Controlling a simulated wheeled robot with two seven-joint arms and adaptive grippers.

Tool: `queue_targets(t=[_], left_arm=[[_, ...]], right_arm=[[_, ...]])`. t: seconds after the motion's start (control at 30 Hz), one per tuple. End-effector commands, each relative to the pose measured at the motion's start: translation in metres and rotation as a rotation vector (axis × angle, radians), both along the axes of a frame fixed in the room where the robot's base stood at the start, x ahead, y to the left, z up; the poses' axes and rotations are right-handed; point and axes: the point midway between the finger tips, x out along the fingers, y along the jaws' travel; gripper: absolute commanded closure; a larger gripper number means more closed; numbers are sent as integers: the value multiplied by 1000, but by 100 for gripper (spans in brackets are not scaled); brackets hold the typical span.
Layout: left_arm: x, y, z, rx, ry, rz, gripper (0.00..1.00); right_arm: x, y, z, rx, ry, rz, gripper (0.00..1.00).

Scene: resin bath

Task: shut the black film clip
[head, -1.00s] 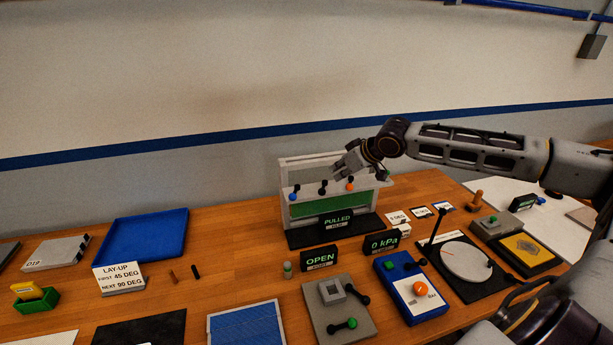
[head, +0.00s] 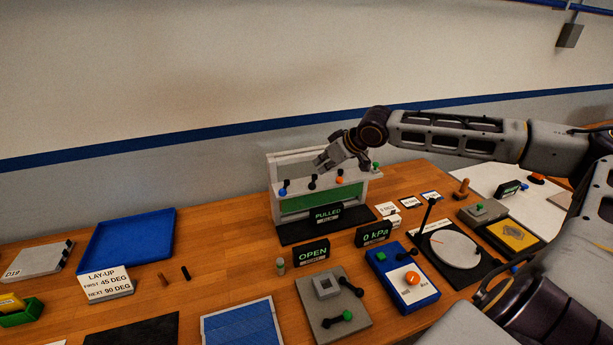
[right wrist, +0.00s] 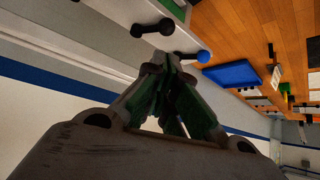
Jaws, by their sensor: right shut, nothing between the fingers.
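The black film clip (head: 312,182) is a small lever with a black knob on the top bar of the white film frame (head: 274,183). A blue clip (head: 283,188) is to its left and an orange clip (head: 340,179) to its right. My right gripper (head: 321,164) is shut and empty, just above and slightly right of the black clip, apparently apart from it. In the right wrist view the black clip (right wrist: 153,28) and the blue clip (right wrist: 190,56) show beyond the closed fingers (right wrist: 172,72). My left gripper is not in view.
A green-knobbed clip (head: 376,166) is at the frame's right end. A sign reading PULLED (head: 327,214) stands before the frame, with an OPEN sign (head: 311,252) nearer. A blue tray (head: 125,240) lies left.

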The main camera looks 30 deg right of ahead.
Motion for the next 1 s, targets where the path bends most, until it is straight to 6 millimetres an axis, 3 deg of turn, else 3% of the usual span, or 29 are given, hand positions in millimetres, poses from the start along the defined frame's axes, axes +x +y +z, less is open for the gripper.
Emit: queue_targets(t=[1.0], left_arm=[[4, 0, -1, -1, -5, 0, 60]], right_arm=[[12, 2, -14, -1, 1, -1, 100]])
